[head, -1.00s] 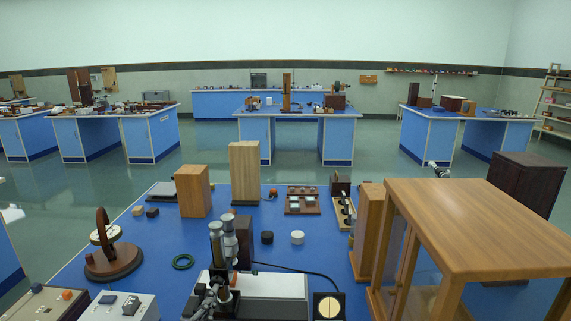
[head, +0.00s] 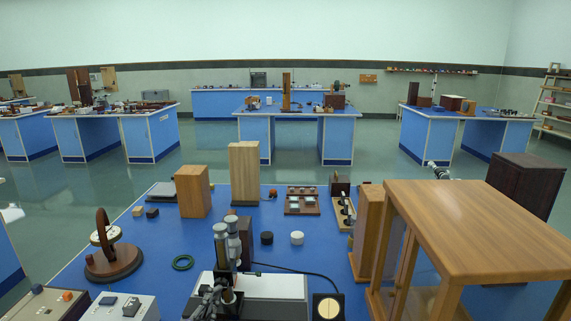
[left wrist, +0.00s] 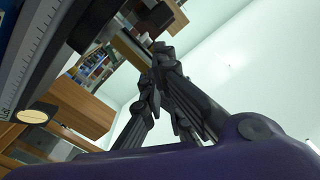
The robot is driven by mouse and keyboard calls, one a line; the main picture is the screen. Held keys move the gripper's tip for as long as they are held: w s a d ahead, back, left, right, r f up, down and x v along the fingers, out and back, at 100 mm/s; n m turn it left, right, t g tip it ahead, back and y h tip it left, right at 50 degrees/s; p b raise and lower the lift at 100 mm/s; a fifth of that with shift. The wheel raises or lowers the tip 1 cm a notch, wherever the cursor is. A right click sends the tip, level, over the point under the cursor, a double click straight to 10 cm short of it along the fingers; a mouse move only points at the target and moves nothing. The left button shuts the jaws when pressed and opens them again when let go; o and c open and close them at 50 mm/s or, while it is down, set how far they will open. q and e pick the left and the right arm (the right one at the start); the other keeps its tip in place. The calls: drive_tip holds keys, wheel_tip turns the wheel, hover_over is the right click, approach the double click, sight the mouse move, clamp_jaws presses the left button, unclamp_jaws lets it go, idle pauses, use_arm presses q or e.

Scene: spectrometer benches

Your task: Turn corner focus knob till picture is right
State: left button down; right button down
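I cannot make out the focus knob or picture clearly. My right gripper is in neither view.
A black square with a cream disc (head: 328,306) stands right of the base. A wooden frame (head: 480,225) blocks the right side. A graduated scale (left wrist: 30,55) shows at left.

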use_arm(q)
drive_tip(key=shift+r, duration=0.3)
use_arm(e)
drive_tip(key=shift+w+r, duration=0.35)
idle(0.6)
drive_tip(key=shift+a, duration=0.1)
use_arm(q)
drive_tip(key=shift+r+p, duration=0.2)
drive_tip(key=shift+p, duration=0.35)
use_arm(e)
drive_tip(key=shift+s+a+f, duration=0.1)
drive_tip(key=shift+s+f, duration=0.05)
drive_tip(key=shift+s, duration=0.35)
